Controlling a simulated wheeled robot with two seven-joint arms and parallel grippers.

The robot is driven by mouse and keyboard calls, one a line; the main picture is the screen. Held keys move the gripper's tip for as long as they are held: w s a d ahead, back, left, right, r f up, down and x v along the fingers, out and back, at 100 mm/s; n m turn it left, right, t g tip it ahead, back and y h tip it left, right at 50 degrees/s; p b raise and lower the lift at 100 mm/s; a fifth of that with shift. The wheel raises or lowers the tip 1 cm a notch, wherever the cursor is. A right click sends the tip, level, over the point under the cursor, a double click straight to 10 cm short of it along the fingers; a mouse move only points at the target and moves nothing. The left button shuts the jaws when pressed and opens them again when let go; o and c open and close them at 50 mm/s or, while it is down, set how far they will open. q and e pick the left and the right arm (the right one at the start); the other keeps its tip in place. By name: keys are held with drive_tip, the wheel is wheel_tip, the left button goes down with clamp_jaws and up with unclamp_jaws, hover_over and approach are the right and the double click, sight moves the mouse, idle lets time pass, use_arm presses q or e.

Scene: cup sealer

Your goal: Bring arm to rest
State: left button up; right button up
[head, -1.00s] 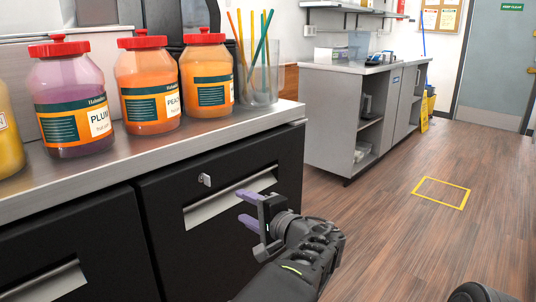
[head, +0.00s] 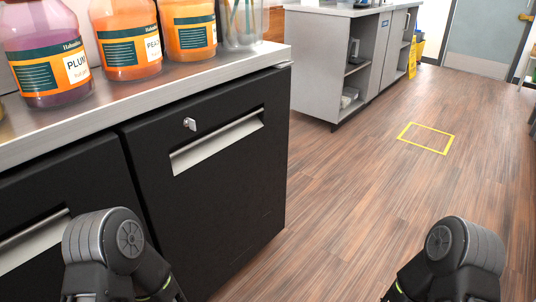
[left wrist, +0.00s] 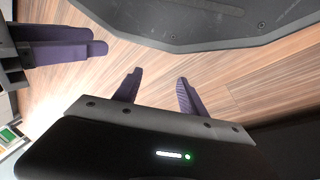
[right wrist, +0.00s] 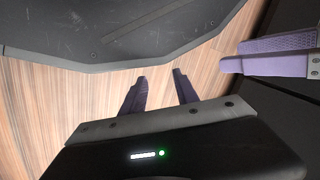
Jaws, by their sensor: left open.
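In the head view both of my arms show only as dark, rounded, folded links at the bottom left (head: 105,245) and bottom right (head: 462,250); the grippers are out of that view. In the left wrist view my left gripper (left wrist: 158,88) has its two purple fingers apart with nothing between them, over wooden floor. In the right wrist view my right gripper (right wrist: 160,90) also has its purple fingers apart and empty over the floor. The other gripper's purple fingers show at the left wrist view's left edge and at the right wrist view's right edge.
A black cabinet (head: 215,190) with a metal top stands at left, bearing a plum jar (head: 45,50), a peach jar (head: 130,40), another orange jar (head: 187,30) and a clear holder (head: 240,28). A grey cabinet (head: 315,70) stands behind. Open floor with a yellow outline (head: 425,138) lies right.

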use_arm(q)
drive_tip(key=s+a+n, duration=0.3)
drive_tip(key=a, duration=0.1)
wheel_tip(320, 180, up, 27)
drive_tip(key=d+p, duration=0.2)
drive_tip(key=p, duration=2.6)
drive_tip(key=shift+s+d+f+m+g+h, duration=0.2)
drive_tip(key=shift+s+m+g+h, duration=0.1)
drive_tip(key=shift+s+m+g, duration=0.15)
drive_tip(key=shift+f, duration=0.1)
